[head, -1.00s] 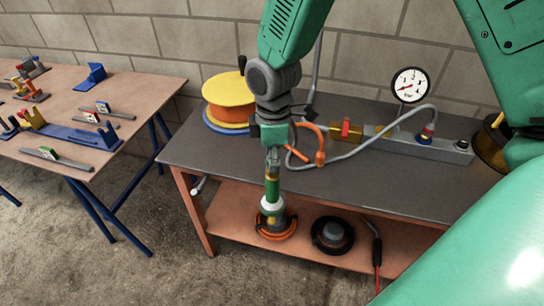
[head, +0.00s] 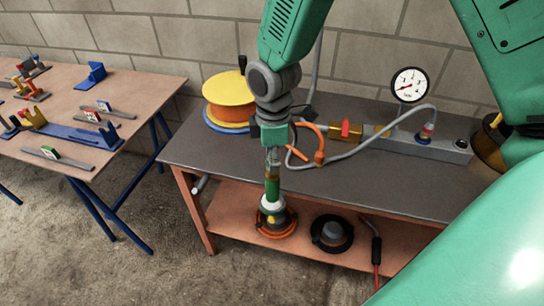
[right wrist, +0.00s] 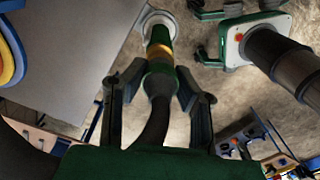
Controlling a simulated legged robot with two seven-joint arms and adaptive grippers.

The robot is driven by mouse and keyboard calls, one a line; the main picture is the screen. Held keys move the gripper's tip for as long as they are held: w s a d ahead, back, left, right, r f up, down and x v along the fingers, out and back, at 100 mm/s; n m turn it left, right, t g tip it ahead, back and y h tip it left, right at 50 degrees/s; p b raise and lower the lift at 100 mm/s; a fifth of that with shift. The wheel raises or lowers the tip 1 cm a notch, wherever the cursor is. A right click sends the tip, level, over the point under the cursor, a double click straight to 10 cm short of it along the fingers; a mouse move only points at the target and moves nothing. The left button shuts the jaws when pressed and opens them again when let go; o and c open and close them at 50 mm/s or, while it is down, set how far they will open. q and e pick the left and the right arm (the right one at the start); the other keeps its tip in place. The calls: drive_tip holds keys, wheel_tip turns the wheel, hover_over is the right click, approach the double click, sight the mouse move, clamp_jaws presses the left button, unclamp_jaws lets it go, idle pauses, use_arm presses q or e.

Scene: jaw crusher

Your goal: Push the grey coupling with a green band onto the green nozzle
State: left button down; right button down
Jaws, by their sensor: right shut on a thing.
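The grey coupling with a green band (right wrist: 160,76) is between the fingers of my right gripper (right wrist: 154,96), which is shut on it. A dark hose runs back from it. In the right wrist view, a brass section shows between the coupling and the green nozzle (right wrist: 158,34). In the head view, my right gripper (head: 273,156) is directly above the upright green nozzle (head: 272,188), with a white collar below it; the coupling is mostly hidden there. Another gripper, apparently my left (right wrist: 207,35), shows at the top right of the right wrist view, its fingers apart.
A grey-topped bench (head: 220,152) carries a yellow and orange reel (head: 228,98), a pressure gauge (head: 411,85) and a grey manifold (head: 445,148). An orange ring and a black round part (head: 332,234) lie on its lower shelf. A second table (head: 100,160) with fixtures stands at left.

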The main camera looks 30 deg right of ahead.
drive_tip(key=shift+f, duration=0.5)
idle(0.4)
drive_tip(key=c, duration=1.2)
unclamp_jaws()
drive_tip(key=shift+r, duration=0.1)
wheel_tip(320, 180, up, 12)
drive_tip(key=shift+f, duration=0.2)
